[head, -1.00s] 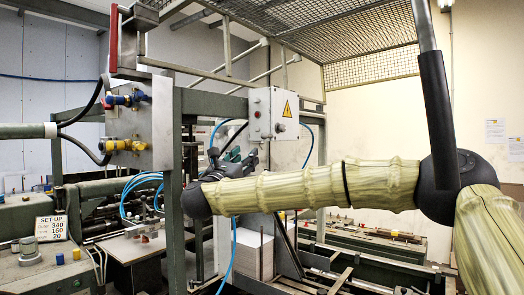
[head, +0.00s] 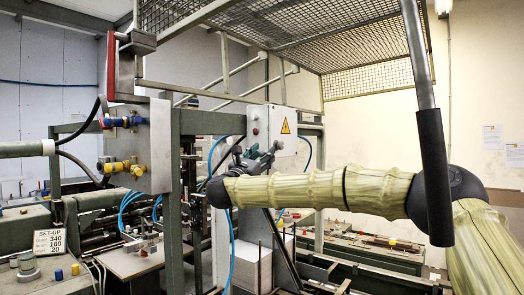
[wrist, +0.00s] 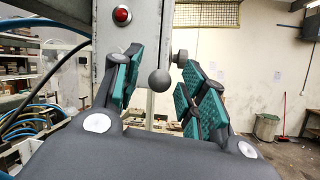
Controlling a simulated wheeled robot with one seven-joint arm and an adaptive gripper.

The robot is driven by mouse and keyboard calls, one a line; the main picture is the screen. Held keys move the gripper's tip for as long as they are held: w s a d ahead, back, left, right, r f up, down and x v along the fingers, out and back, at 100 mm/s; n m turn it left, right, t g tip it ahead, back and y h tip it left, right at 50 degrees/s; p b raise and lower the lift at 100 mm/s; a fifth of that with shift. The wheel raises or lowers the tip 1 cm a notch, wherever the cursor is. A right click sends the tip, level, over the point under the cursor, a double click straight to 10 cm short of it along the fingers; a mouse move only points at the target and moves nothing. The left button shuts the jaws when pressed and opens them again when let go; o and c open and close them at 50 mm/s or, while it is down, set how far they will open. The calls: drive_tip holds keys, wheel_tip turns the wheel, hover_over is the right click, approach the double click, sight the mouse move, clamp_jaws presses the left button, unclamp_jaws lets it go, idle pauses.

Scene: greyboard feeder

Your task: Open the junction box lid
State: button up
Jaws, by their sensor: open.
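The junction box (head: 264,118) is a pale grey box with a yellow warning triangle (head: 285,126) on its front and a small red lamp on its left side. Its lid looks shut. My gripper (head: 258,155) is at the lower part of the box and hides some of it. In the wrist view, the open green-padded fingers (wrist: 158,88) stand either side of a dark round knob (wrist: 158,81). Nothing is clamped, and contact cannot be told. The box's grey side (wrist: 112,35) with the red lamp (wrist: 122,14) is behind the left finger.
A grey control panel (head: 150,150) with blue and yellow fittings stands left of the box. Green frame posts (head: 174,200) and blue hoses surround it. A mesh guard (head: 330,45) hangs above. A dark padded bar (head: 435,175) crosses in front of my arm.

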drive_tip(key=shift+w+d, duration=0.1)
drive_tip(key=shift+w, duration=0.1)
clamp_jaws()
drive_tip(key=shift+d, duration=0.15)
